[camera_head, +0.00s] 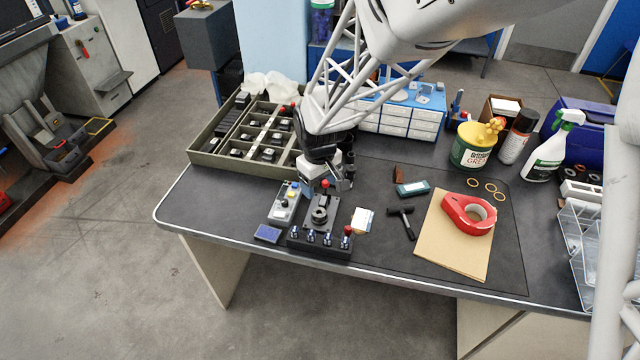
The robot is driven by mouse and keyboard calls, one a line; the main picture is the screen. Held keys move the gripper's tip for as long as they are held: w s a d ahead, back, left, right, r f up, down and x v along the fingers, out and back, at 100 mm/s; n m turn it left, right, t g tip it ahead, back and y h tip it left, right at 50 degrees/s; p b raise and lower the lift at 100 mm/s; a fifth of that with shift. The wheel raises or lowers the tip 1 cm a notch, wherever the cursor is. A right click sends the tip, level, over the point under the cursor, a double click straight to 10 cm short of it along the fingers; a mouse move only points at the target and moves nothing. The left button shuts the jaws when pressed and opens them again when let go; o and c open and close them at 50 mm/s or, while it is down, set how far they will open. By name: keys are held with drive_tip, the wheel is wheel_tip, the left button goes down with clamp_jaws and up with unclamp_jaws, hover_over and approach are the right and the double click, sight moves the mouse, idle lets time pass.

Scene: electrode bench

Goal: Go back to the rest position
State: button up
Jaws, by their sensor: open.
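My gripper (334,186) is open, at the end of my arm, which reaches down from the top of the picture. It is small in the view and points down over the back of a black fixture (320,228) with a round centre part and a row of knobs along its front. I see nothing held between the fingers. I cannot tell how high the fingertips are above the fixture. Part of the bench behind my gripper is hidden by my arm.
A partitioned tray (200,158) stands at the left, close to my arm. A grey button box (284,204) stands left of the fixture. A hammer (404,220), red tape dispenser (467,214), yellow tub (471,146) and spray bottle (550,150) are to the right. Blue drawers (400,118) stand behind.

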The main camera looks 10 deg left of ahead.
drive_tip(key=shift+r, duration=1.85)
drive_tip(key=s+d+r+m+t, duration=0.1)
drive_tip(key=s+d+r+m, duration=0.2)
drive_tip(key=d+r, duration=0.55)
drive_tip(key=s+d+r+m, duration=0.2)
drive_tip(key=s+d+r, duration=0.25)
drive_tip(key=d, duration=0.75)
drive_tip(key=s+d+r+m, duration=0.2)
drive_tip(key=s+d+m, duration=0.1)
drive_tip(key=s+d, duration=0.3)
drive_tip(key=s+d+r+m+t, duration=0.1)
drive_tip(key=s+d+r+m, duration=0.2)
drive_tip(key=s+d, duration=0.4)
drive_tip(key=shift+s+d+t, duration=0.2)
drive_tip(key=shift+s+t, duration=0.1)
drive_tip(key=shift+s, duration=0.65)
